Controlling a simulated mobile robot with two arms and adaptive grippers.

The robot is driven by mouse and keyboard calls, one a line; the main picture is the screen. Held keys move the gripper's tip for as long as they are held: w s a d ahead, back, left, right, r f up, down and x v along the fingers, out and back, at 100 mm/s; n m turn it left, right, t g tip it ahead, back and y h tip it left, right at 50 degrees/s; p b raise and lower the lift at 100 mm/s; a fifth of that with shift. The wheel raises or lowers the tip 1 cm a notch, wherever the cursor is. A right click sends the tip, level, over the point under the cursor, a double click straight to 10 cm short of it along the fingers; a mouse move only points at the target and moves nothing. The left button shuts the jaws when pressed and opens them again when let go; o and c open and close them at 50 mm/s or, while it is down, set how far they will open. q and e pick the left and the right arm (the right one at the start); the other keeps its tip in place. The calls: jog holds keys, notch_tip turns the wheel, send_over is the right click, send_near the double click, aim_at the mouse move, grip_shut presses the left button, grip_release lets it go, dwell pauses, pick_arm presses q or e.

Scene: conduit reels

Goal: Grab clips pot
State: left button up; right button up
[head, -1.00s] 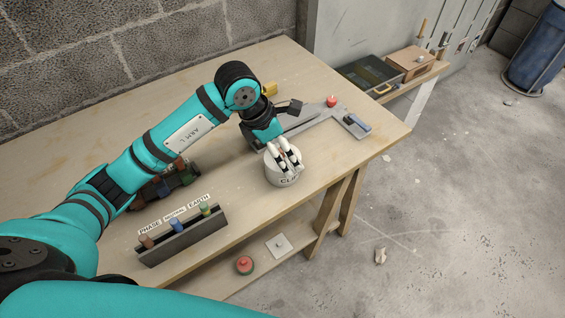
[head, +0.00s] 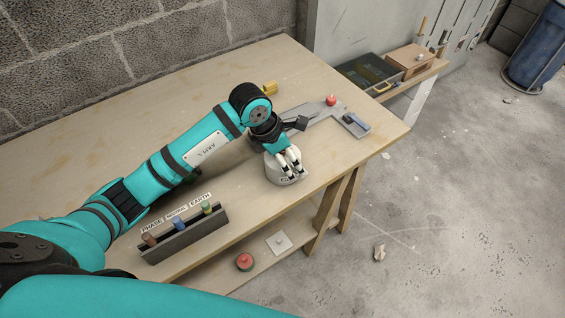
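The clips pot (head: 273,171) is a pale round pot on the workbench, near its front edge, with dark lettering on its front that is partly covered. My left gripper (head: 293,171) points down at the pot, its white fingers over the pot's top and front side. The fingers hide part of the pot and its label. The gap between the fingertips is too small to tell whether they are closed on the pot's wall. My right gripper is not in view.
A rack (head: 185,240) with several coloured reels and labels stands at the bench's front left. A dark tray (head: 368,72) and a wooden box (head: 410,60) sit on a side shelf.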

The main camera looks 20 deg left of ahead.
pick_arm(q)
jog(key=shift+c, duration=0.8)
jog(key=shift+r, duration=0.1)
